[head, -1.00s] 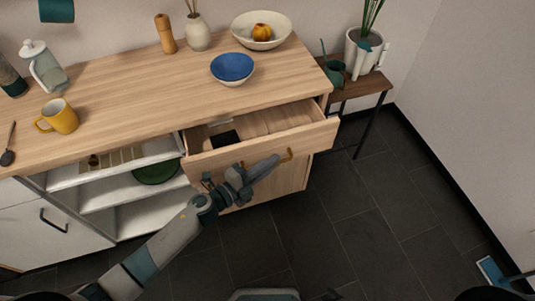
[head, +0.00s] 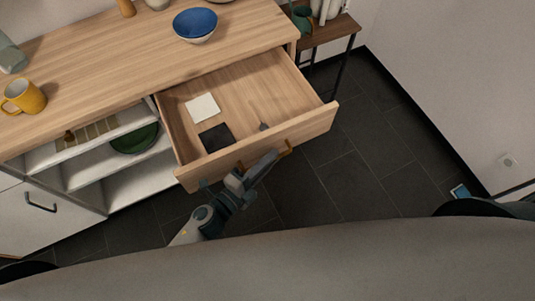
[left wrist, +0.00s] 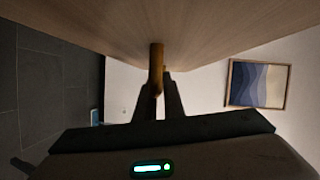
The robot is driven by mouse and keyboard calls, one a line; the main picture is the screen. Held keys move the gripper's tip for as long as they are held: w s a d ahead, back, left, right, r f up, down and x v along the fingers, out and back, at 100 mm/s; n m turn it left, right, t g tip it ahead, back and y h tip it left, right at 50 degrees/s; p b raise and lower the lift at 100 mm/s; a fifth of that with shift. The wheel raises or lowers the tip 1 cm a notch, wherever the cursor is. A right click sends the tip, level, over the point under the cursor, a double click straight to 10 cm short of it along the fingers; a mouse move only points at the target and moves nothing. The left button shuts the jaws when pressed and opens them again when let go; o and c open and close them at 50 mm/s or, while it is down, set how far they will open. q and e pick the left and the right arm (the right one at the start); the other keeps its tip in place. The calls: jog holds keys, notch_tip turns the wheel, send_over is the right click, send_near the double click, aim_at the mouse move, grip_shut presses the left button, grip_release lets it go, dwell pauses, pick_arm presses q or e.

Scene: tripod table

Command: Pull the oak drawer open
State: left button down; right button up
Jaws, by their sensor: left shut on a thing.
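The oak drawer (head: 305,133) stands well out from the cabinet in the head view, with its inside open to view. Inside it lie a white square (head: 202,107), a black square (head: 216,138) and a small grey utensil (head: 263,126). My left gripper (head: 279,153) is at the drawer's front, shut on the brass handle (head: 287,148). In the left wrist view the fingers (left wrist: 157,90) close around the handle (left wrist: 156,60), under the pale wood of the drawer front. My right gripper is not in view.
The oak counter (head: 110,75) holds a blue bowl (head: 195,24) and a yellow mug (head: 24,96). Open shelves with a green bowl (head: 134,139) are left of the drawer. A small side table (head: 330,30) stands right of the cabinet.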

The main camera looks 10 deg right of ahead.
pick_arm(q)
jog(key=c, duration=1.9)
grip_release()
jog(key=shift+o, duration=0.2)
jog(key=shift+a, duration=0.1)
jog(key=shift+s+a, duration=0.4)
jog(key=b+v, duration=0.4)
jog(key=v, duration=1.2)
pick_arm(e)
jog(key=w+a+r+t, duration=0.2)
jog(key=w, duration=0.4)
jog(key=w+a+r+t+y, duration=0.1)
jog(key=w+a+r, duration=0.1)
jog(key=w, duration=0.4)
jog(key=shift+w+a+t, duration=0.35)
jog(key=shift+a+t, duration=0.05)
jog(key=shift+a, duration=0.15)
pick_arm(q)
jog(key=shift+a, duration=0.1)
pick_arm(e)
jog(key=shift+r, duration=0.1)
pick_arm(q)
jog(key=shift+s+a, duration=0.1)
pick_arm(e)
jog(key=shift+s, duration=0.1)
